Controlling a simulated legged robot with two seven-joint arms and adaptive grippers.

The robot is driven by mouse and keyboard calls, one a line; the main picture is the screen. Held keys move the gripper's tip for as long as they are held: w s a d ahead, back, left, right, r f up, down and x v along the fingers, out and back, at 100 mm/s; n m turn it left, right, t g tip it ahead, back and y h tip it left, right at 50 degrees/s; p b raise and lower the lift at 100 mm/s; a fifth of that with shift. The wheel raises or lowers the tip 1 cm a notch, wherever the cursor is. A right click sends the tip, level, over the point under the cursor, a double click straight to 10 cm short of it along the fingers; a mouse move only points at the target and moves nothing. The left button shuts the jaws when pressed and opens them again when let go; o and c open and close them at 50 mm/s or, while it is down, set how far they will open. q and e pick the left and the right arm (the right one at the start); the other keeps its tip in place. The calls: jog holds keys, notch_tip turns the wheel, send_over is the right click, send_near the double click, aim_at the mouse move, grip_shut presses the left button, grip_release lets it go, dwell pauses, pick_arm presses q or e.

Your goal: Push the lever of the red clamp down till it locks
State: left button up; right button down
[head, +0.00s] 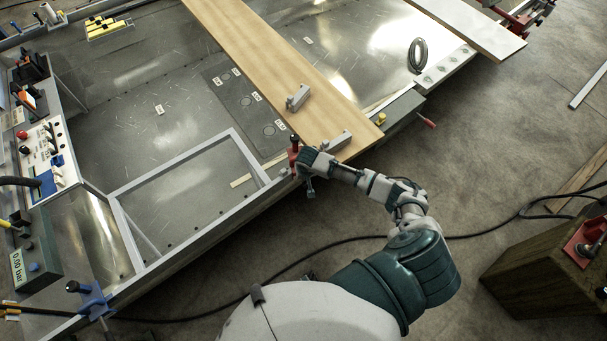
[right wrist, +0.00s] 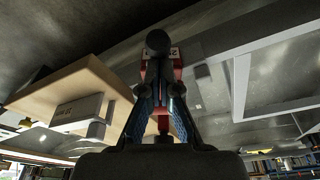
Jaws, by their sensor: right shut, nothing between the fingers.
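The red clamp (head: 293,157) sits at the front edge of the metal frame, beside the near end of the wooden plank. Its lever, with a dark knob (head: 294,139), stands up. My right gripper (head: 302,164) is shut and empty, right at the clamp and partly covering it. In the right wrist view, the dark round knob (right wrist: 158,42) and red clamp parts (right wrist: 177,68) show just beyond my right fingers (right wrist: 159,92). I cannot tell whether the fingers touch the lever. My left gripper is not in view.
A control panel (head: 42,150) stands at the left, with a blue clamp (head: 93,302) on the front corner. A dark cable (head: 300,257) crosses the floor. A wooden block (head: 540,268) stands at right.

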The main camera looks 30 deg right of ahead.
aim_at(306, 188)
jog(key=s+f+t+p, duration=0.1)
jog(key=p, duration=0.1)
jog(key=shift+s+t+p, duration=0.3)
jog(key=shift+t+p, duration=0.1)
jog(key=shift+s+a+f+t+h+p, duration=0.25)
jog(key=shift+s+a+f+t+h, duration=0.15)
jog(key=shift+t, duration=0.2)
jog(key=shift+s+a+f+t+h+p, duration=0.3)
jog(key=shift+f+t, duration=0.2)
jog(key=shift+t, duration=0.1)
jog(key=shift+f, duration=0.25)
jog(key=shift+s+d+f, duration=0.15)
jog(key=shift+f, duration=0.4)
jog(key=shift+s+d+f, duration=0.1)
jog(key=shift+s+f, duration=0.05)
jog(key=shift+f, duration=0.35)
jog(key=shift+a, duration=0.25)
jog(key=shift+r, duration=0.15)
